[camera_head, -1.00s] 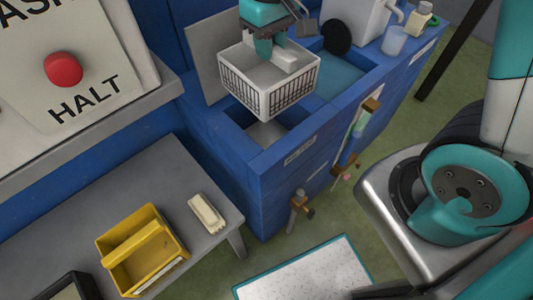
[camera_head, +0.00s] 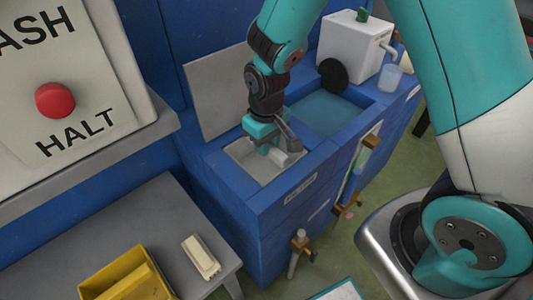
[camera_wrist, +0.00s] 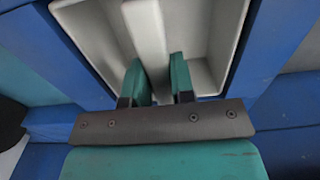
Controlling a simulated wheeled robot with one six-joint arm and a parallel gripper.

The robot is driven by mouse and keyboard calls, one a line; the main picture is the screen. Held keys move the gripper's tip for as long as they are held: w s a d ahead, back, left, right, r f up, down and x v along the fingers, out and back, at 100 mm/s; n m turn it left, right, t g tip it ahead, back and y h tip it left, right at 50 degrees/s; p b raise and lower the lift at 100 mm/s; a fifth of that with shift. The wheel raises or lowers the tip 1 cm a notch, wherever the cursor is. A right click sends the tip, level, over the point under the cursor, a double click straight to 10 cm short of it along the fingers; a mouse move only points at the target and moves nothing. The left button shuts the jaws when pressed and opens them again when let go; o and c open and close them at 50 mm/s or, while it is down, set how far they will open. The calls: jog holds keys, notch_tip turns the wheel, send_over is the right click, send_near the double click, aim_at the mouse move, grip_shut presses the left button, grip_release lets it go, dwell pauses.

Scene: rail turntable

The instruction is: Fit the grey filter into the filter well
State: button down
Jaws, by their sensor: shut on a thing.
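The grey filter (camera_head: 238,153), a pale box with slotted sides and a bar across its middle, is down inside the filter well (camera_head: 256,192) in the blue counter. Its slotted sides are hidden by the well. My gripper (camera_head: 275,152) points down over it and is shut on its bar. In the wrist view the teal fingers (camera_wrist: 163,80) pinch the bar (camera_wrist: 147,30), with an open hollow of the filter on each side. The rim looks about level with the counter; I cannot tell whether it is fully seated.
A raised grey lid (camera_head: 210,92) stands behind the well. A water basin (camera_head: 325,112) with a black disc (camera_head: 333,74) lies beyond it. A grey bench (camera_head: 140,218) holds a yellow crate (camera_head: 125,275) and a cream block (camera_head: 200,257). Valve handles (camera_head: 345,203) stick out of the counter front.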

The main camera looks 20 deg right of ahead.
aim_at(267, 171)
jog(key=shift+f, duration=1.8)
jog(key=shift+f, duration=0.1)
jog(key=c, duration=1)
grip_release()
jog(key=shift+o, duration=0.2)
